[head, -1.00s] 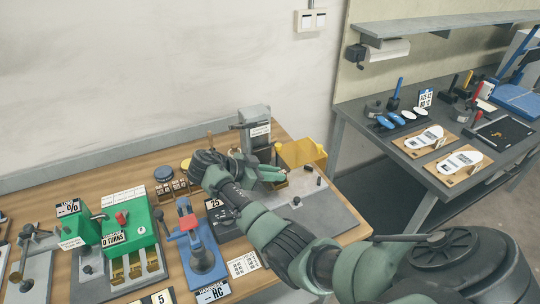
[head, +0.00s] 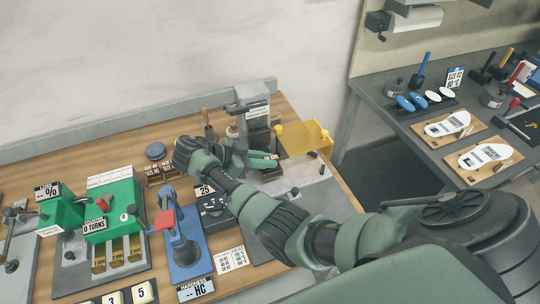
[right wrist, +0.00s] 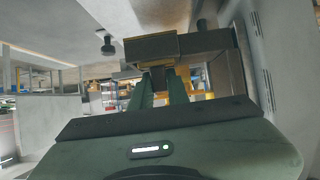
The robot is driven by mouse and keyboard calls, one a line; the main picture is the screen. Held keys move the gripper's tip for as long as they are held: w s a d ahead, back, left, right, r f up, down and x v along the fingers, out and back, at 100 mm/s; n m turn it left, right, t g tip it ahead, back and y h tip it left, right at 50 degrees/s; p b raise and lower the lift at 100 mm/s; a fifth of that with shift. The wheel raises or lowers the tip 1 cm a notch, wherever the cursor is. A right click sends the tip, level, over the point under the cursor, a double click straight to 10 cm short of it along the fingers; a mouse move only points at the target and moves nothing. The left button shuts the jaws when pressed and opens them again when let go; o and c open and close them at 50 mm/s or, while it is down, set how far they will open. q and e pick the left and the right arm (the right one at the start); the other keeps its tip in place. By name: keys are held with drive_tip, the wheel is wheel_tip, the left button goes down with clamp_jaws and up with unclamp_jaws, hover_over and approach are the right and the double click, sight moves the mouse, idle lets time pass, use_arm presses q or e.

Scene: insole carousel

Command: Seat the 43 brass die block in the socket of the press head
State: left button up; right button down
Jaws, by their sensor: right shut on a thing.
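The press head belongs to the grey upright press (head: 255,112) at the back of the wooden bench. My right gripper (head: 264,161) is in front of this press, below its label. It is shut on a small piece that is mostly hidden by the fingers, taken as the brass die block; its number cannot be read. In the right wrist view, the two green fingers (right wrist: 163,90) point up under a dark overhanging block (right wrist: 152,48), which looks like part of the press head. The socket is not clearly visible. I cannot tell whether the held piece touches it. My left gripper is not in view.
A yellow guard (head: 305,139) stands right beside the press. A blue hardness tester (head: 184,245), a green machine (head: 110,210) and a dark box marked 25 (head: 212,207) stand to the left. The grey side bench (head: 400,115) is at the right.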

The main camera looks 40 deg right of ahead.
drive_tip(key=c, duration=1.4)
unclamp_jaws()
drive_tip(key=shift+a+r, duration=0.25)
drive_tip(key=shift+a, duration=0.1)
drive_tip(key=shift+o, duration=0.2)
drive_tip(key=shift+s, duration=0.15)
drive_tip(key=shift+d, duration=0.15)
use_arm(q)
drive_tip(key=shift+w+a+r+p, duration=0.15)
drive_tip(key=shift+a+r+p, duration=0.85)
drive_tip(key=shift+p, duration=0.1)
use_arm(e)
drive_tip(key=v, duration=0.7)
drive_tip(key=shift+a, duration=0.35)
drive_tip(key=shift+r, duration=0.1)
